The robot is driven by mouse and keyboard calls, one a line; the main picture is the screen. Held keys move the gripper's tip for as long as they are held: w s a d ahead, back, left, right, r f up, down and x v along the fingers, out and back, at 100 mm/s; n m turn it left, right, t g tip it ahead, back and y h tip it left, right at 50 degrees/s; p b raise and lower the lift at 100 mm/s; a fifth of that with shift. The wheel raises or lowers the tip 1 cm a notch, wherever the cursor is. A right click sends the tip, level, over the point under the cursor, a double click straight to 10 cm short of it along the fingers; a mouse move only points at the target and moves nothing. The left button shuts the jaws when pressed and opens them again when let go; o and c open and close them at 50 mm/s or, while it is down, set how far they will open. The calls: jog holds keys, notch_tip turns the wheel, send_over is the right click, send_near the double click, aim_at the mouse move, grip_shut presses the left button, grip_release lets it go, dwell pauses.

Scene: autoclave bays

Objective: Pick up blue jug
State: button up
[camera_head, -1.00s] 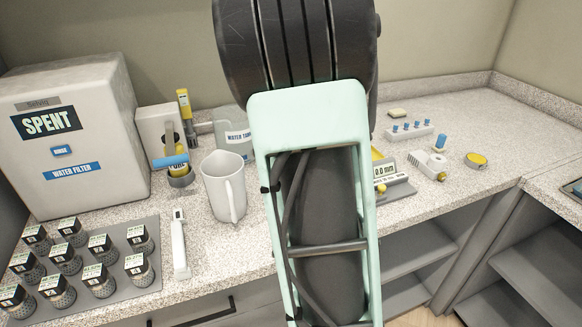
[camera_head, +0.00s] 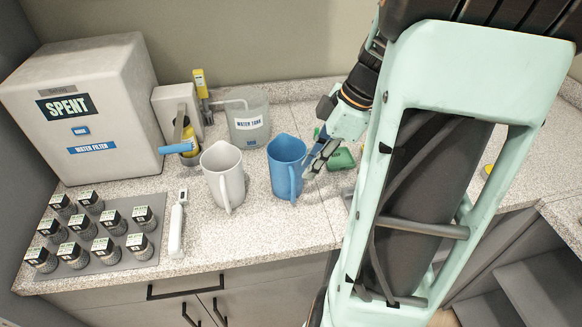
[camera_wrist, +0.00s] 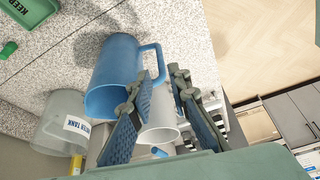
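The blue jug (camera_head: 284,168) stands upright on the speckled counter, right of a white jug (camera_head: 222,172). Its handle faces the counter's front edge. My gripper (camera_head: 313,164) is just right of the blue jug, close to its handle. In the wrist view, the blue jug (camera_wrist: 113,72) is at upper left, with its handle reaching toward the space in front of my fingers. My gripper (camera_wrist: 160,80) is open there, its two fingers spread apart with no jug clamped between them. Whether a finger touches the handle is not clear. The white jug (camera_wrist: 158,122) shows beyond the fingers.
The water tank (camera_head: 247,122) stands behind the jugs. A white handheld tool (camera_head: 177,225) and a grey mat (camera_head: 95,262) with several small jars lie to the left. A green object (camera_head: 341,159) sits behind my gripper. The front counter edge is clear.

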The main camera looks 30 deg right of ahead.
aim_at(293, 201)
jog(key=x, duration=1)
jog(key=shift+w+a+f+p, duration=0.1)
jog(key=shift+f+p, duration=0.15)
jog(key=shift+p, duration=0.1)
grip_shut()
jog(key=shift+r, duration=0.1)
